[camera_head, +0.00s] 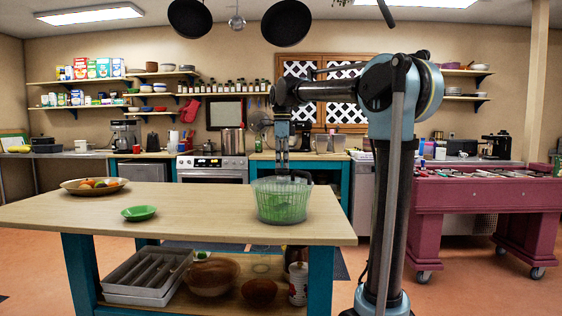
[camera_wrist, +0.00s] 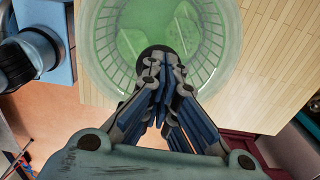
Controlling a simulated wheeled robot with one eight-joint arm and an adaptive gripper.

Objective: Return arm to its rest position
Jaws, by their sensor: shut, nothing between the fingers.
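My arm reaches left from its column, and my gripper (camera_head: 283,170) points down at the rim of a green see-through basket (camera_head: 280,207). The basket stands upright on the right part of the wooden island top (camera_head: 200,222). In the wrist view my gripper's fingers (camera_wrist: 163,62) are together and empty, seen over the basket (camera_wrist: 105,60). A dark round shape shows just beyond the fingertips, and I cannot tell what it is. I cannot tell whether the fingertips are above the rim or slightly inside it.
A small green plate (camera_head: 139,213) and a wide bowl of fruit (camera_head: 94,185) sit left on the island. A grey tray (camera_head: 147,277) and bowls are on its lower shelf. A red cart (camera_head: 480,200) stands to the right. Pans (camera_head: 286,22) hang overhead.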

